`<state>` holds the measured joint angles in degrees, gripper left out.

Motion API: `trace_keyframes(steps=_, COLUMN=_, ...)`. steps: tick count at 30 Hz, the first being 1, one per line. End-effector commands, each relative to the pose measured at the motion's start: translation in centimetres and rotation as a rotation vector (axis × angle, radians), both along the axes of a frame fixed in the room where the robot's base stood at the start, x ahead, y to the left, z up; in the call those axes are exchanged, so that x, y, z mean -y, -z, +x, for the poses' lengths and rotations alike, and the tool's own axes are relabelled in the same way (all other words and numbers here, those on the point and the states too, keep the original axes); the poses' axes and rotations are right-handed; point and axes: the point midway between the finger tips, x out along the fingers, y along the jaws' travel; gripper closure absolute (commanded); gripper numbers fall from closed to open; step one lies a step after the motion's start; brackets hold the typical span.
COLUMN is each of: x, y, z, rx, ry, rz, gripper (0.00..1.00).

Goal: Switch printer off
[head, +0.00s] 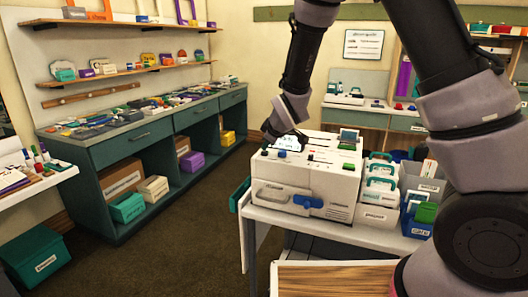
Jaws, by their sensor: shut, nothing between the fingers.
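The printer (318,172) is a boxy off-white machine on a white table in the middle of the head view. Its front has a wide grey-blue handle or slot and a blue knob (308,202). My gripper (285,141) is shut and empty, at the printer's back left top edge, over or beside the lit panel. The fingertips are small and dark here, so I cannot tell whether they touch the printer. No switch is clearly readable.
White and blue bins (378,212) with cards stand close to the printer's right. A wooden-topped surface (335,278) is in front. A teal counter (125,140) with many small items runs along the left wall. Brown carpet (180,240) is open between. My arm covers the upper right.

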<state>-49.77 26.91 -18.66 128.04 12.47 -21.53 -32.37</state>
Motion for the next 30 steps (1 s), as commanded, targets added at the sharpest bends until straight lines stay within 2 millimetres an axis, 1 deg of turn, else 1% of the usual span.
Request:
trace_keyframes(steps=6, x=0.02, y=0.75, z=-0.04, rx=-0.001, ry=0.0, rz=-0.001, gripper=1.0)
trace_keyframes(steps=15, x=0.07, y=0.87, z=-0.05, rx=-0.002, ry=0.001, rz=-0.002, gripper=1.0)
trace_keyframes(steps=23, x=0.18, y=0.18, z=-0.03, rx=-0.003, ry=0.002, rz=-0.001, gripper=1.0)
trace_keyframes(steps=30, x=0.14, y=0.07, z=-0.02, rx=-0.002, ry=0.001, rz=-0.001, gripper=1.0)
